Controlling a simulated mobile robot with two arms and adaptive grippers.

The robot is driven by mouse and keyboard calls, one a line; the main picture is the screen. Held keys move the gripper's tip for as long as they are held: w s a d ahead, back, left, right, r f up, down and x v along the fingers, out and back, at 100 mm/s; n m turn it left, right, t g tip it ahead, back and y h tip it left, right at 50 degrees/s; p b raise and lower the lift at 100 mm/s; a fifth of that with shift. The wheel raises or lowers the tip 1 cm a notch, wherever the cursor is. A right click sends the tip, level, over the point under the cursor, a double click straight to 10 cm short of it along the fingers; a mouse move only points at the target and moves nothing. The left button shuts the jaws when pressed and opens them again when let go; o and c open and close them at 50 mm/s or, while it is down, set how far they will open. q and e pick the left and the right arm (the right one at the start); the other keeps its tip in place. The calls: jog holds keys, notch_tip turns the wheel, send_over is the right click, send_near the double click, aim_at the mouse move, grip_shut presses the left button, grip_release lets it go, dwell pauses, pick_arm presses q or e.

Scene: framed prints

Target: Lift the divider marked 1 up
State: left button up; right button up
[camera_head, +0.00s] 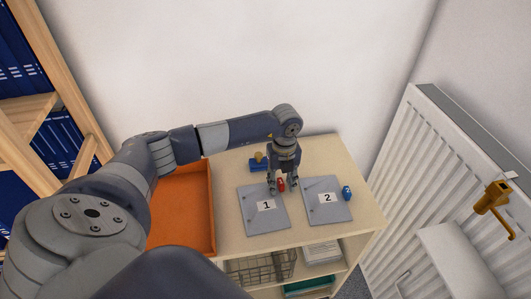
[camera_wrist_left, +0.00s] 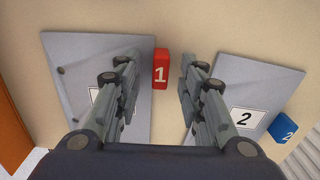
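The divider marked 1 (camera_head: 265,219) is a grey sheet lying flat on the light wood cabinet top, with a white label. It also shows at left in the left wrist view (camera_wrist_left: 77,62), its label partly hidden by a finger. A red tab numbered 1 (camera_head: 281,185) stands at its right edge. In the left wrist view the red tab (camera_wrist_left: 161,70) shows between the open fingers, beyond their tips. My left gripper (camera_head: 281,190) points down over the tab, open; I cannot tell whether a finger touches it. My right gripper is not in view.
The divider marked 2 (camera_head: 325,211) lies to the right, with a blue tab (camera_head: 347,193). An orange tray (camera_head: 186,205) stands at left. A blue object with a yellowish knob (camera_head: 258,162) sits behind. A radiator (camera_head: 425,165) is at right. A wire basket (camera_head: 262,268) is on the shelf below.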

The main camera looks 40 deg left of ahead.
pick_arm(q)
grip_shut()
jog(key=shift+r, duration=0.1)
notch_tip(320, 180, up, 10)
jog(key=b, duration=0.2)
dwell(0.5)
jog(key=shift+r+p, duration=2.2)
jog(key=shift+r, duration=0.75)
